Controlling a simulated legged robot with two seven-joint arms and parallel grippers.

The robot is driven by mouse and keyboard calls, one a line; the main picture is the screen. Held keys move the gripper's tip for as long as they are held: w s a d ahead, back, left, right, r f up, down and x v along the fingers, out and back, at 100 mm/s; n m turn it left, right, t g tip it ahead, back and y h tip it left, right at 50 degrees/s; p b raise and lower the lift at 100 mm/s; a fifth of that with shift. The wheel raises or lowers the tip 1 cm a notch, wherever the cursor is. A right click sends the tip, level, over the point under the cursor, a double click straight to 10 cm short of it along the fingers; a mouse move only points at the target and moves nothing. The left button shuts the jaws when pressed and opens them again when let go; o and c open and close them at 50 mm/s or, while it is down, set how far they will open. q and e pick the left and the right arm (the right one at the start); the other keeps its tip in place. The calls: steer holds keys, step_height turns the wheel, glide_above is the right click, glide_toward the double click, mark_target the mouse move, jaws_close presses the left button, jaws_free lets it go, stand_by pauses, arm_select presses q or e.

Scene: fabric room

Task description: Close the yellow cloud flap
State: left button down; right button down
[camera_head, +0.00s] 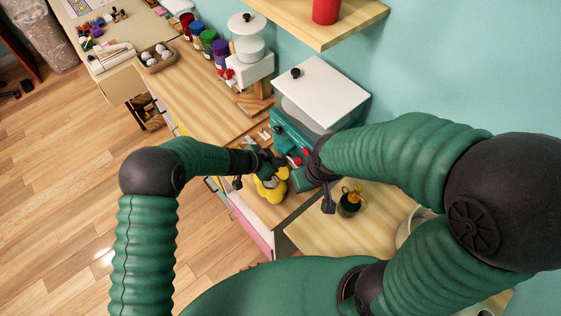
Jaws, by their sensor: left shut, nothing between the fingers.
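The yellow cloud flap (271,190) is a small, yellow, lobed shape at the front edge of the wooden counter, beside a teal machine. Whether it is open or shut is too small to tell. My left gripper (268,166) is shut and empty just above it, covering part of its upper side; I cannot tell if they touch. My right gripper (328,192) is to the right of the yellow cloud, apart from it, in front of the teal machine. Its fingers are too small and dark to read.
The teal machine (281,124) with a white lid (322,92) stands behind the grippers. A dark round pot (350,203) is close to the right gripper. A white dispenser (250,66) and several coloured jars (208,37) stand farther back. The counter's left stretch (190,95) is clear.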

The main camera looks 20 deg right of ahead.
arm_select(q)
steer(key=shift+a, duration=0.1)
steer(key=shift+d, duration=0.45)
steer(key=c, duration=1.6)
jaws_free()
steer(key=shift+a, duration=0.3)
steer(key=o, duration=0.3)
steer(key=shift+d, duration=0.1)
steer(key=v, duration=1.6)
steer(key=shift+r, duration=0.2)
